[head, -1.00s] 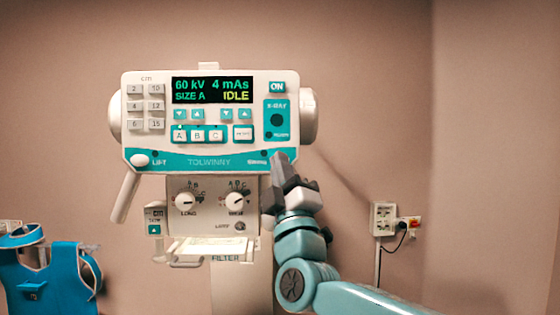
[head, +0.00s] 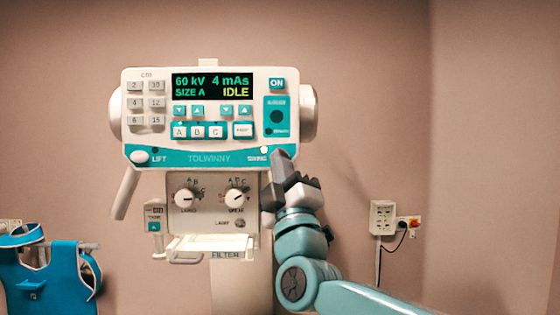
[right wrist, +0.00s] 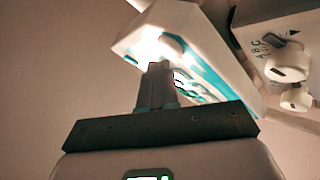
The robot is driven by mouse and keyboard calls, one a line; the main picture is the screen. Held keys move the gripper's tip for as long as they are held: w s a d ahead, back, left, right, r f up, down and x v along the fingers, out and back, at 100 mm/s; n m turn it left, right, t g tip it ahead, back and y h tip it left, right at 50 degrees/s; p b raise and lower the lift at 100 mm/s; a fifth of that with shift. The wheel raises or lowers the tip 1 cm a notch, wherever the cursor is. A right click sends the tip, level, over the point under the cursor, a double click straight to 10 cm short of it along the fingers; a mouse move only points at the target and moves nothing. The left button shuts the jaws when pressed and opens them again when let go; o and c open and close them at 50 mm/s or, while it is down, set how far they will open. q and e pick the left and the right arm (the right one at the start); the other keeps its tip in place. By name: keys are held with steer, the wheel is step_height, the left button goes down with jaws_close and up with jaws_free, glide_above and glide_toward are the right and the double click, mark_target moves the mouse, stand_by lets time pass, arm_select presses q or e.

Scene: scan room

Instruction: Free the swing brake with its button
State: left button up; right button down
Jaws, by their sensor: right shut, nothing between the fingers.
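The white and teal control head (head: 210,158) of the x-ray unit faces me. The SWING label (head: 257,159) is at the right end of its lower teal strip, with a small pale, lit lamp (head: 265,150) above it. My right gripper (head: 281,155) is shut and empty, its tips at the strip's right end beside that label. They cover the spot where the swing button would sit. In the right wrist view the closed fingers (right wrist: 158,75) reach the panel's corner in a bright glare; contact cannot be told. My left gripper is out of view.
The display (head: 212,88) reads 60 kV, 4 mAs, SIZE A, IDLE. A LIFT knob (head: 140,157) is at the strip's left end. Below are dials and a filter tray (head: 210,244). A blue apron (head: 50,280) hangs at left; a wall socket box (head: 383,217) is at right.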

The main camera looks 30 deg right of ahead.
steer(key=shift+s+a, duration=0.1)
steer(key=shift+s, duration=0.05)
steer(key=s+a, duration=0.1)
steer(key=s+b, duration=0.1)
steer(key=s, duration=0.1)
steer(key=s+a, duration=0.1)
steer(key=shift+s+a+b, duration=0.15)
steer(key=shift+a+b, duration=0.15)
stand_by(1.1)
